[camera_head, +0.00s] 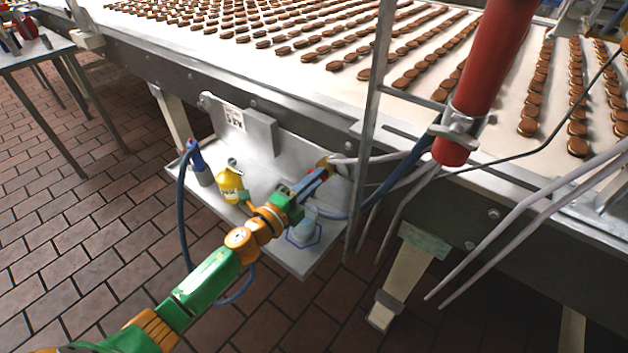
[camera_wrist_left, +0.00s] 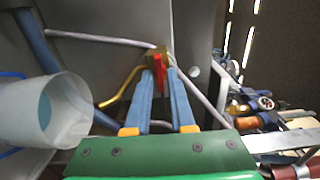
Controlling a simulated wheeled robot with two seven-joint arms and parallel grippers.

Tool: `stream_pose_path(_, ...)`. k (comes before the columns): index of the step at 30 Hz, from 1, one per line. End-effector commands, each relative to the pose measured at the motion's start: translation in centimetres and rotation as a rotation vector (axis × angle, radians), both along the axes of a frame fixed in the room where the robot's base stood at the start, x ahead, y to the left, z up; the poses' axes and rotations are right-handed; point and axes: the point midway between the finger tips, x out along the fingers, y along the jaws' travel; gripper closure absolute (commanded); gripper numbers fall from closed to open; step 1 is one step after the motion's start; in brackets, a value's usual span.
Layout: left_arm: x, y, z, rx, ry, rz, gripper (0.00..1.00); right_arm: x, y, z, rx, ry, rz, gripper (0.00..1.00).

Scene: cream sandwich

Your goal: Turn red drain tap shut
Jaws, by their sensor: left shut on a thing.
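The red drain tap is a small red lever (camera_wrist_left: 158,64) on a brass valve body (camera_wrist_left: 152,54), seen in the wrist view between my fingertips. In the head view the brass fitting (camera_head: 325,162) shows at the panel's right end, and the lever is mostly hidden by my gripper. My left gripper (camera_wrist_left: 160,76) has its two blue fingers on either side of the red lever, shut on it. It also shows in the head view (camera_head: 318,176), reaching in from the lower left. A bent brass pipe (camera_wrist_left: 122,92) runs left from the valve. My right gripper is not in view.
A whitish cup (camera_wrist_left: 30,112) stands close left of my fingers. A yellow bottle (camera_head: 230,187) and a blue-topped grey container (camera_head: 203,175) stand on the metal shelf (camera_head: 300,262). Thin grey pipes pass beside the valve. The conveyor (camera_head: 330,95) with rows of biscuits runs above.

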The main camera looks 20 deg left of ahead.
Motion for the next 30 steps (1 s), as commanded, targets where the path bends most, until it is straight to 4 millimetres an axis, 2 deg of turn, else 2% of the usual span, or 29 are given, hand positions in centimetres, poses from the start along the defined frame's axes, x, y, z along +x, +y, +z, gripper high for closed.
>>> stream_pose_path(10, 0.0, 0.0, -0.2, 0.003, 0.002, -0.001, 1.0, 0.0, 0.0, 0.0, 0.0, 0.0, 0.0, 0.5)
stream_pose_path(11, 0.0, 0.0, -0.2, 0.003, 0.002, -0.001, 0.75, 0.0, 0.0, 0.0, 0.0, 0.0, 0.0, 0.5)
stream_pose_path(12, 0.0, 0.0, -0.2, 0.003, 0.002, -0.001, 0.64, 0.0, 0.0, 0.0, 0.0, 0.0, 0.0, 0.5)
stream_pose_path(13, 0.0, 0.0, -0.2, 0.003, 0.002, -0.001, 0.6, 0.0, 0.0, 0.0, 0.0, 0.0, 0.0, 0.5)
stream_pose_path(23, -0.3, 0.1, -0.1, 0.003, 0.001, 0.0, 0.6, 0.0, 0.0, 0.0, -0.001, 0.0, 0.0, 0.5)
stream_pose_path(26, -1.6, 0.6, -0.2, 0.003, 0.003, 0.0, 0.6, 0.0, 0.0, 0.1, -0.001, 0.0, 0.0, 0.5)
stream_pose_path(30, -4.2, 1.5, -0.3, 0.003, 0.004, -0.001, 0.6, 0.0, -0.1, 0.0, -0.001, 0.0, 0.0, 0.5)
